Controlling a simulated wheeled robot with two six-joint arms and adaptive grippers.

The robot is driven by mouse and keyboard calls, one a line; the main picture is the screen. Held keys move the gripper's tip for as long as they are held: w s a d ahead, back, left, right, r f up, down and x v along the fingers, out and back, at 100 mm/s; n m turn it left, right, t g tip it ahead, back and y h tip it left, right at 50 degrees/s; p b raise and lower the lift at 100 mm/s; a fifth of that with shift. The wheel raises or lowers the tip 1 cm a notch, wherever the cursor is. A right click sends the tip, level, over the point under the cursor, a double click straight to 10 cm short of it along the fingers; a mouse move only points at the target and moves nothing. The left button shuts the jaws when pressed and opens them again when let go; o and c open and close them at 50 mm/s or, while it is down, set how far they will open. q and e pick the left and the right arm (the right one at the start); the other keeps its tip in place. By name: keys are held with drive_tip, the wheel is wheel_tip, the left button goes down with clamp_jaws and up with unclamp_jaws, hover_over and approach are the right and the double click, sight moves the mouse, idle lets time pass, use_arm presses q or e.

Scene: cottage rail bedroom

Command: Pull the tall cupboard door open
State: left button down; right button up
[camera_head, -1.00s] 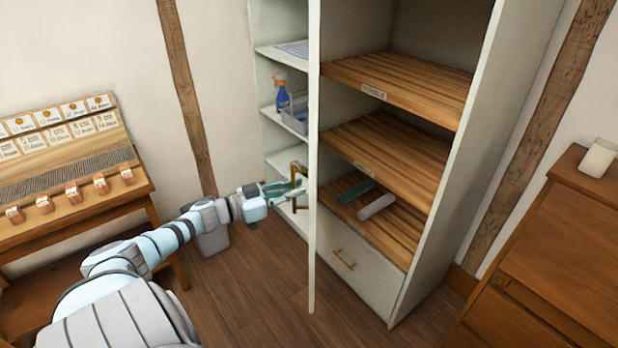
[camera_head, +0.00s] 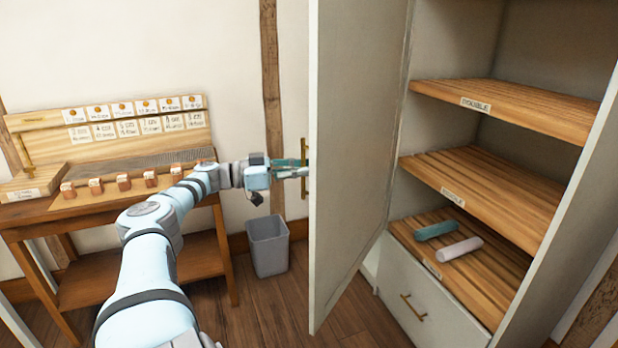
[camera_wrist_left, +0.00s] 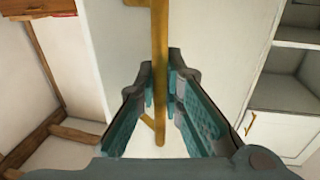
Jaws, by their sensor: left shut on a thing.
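The tall cupboard door (camera_head: 352,150) is a pale panel standing open, seen at an angle in the head view, with the cupboard's inside showing to its right. Its brass handle (camera_head: 305,168) is on the door's left face, near the free edge. My left gripper (camera_head: 303,171) is at the handle. In the left wrist view the gripper (camera_wrist_left: 160,85) has its teal fingers on either side of the handle bar (camera_wrist_left: 159,45) and is shut on it. My right gripper is not in view.
The cupboard has wooden shelves (camera_head: 490,195), with a teal roll (camera_head: 436,230) and a pale roll (camera_head: 460,249) on the lowest. Below is a drawer (camera_head: 425,305). A grey bin (camera_head: 268,246) stands left of the door. A wooden desk (camera_head: 40,215) with small blocks is at the left.

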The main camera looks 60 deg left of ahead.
use_arm(q)
drive_tip(key=c, duration=1.7)
unclamp_jaws()
drive_tip(key=shift+s+f, duration=0.1)
drive_tip(key=shift+s+a, duration=0.15)
drive_tip(key=shift+s, duration=0.15)
drive_tip(key=shift+v, duration=3.35)
